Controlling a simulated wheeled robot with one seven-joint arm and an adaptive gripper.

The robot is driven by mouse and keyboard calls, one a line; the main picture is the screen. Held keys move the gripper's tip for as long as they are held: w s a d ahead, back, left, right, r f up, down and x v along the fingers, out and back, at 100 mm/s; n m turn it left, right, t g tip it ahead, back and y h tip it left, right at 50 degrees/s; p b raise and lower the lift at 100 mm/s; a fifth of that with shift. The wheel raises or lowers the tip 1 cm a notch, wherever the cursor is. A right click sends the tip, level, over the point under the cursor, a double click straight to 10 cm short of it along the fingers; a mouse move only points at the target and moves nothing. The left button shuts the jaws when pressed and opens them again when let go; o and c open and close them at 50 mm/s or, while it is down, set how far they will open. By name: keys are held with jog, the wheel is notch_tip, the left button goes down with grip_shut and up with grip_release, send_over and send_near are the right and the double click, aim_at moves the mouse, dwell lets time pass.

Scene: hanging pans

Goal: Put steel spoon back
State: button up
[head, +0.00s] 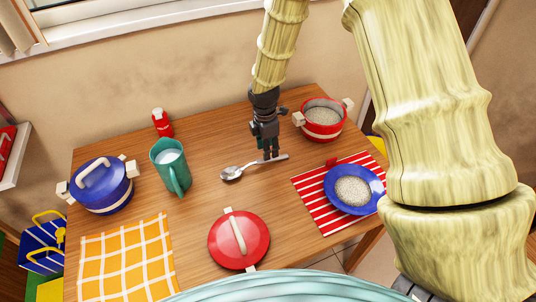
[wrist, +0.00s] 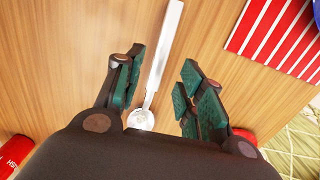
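The steel spoon (head: 240,171) lies flat on the wooden table, bowl to the left and handle to the right in the head view. In the wrist view the spoon (wrist: 160,60) runs between the open fingers, its handle pointing up the picture and its bowl (wrist: 141,119) near the gripper's body. My gripper (head: 269,155) points down at the handle in the head view. In the wrist view my gripper (wrist: 157,85) is open, with a gap between each finger pad and the spoon. The exact height above the table is hard to tell.
A red pot (head: 322,120) stands right of my gripper, a teal pitcher (head: 171,172) to its left. A blue plate (head: 353,194) of grains sits on a striped mat (head: 308,201). A red lid (head: 232,245), blue pot (head: 100,190), red bottle (head: 162,125) and checked cloth (head: 127,262) are around.

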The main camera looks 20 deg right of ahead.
notch_tip(320, 180, up, 7)
jog(key=b, duration=0.1)
jog(key=shift+a+r, duration=0.15)
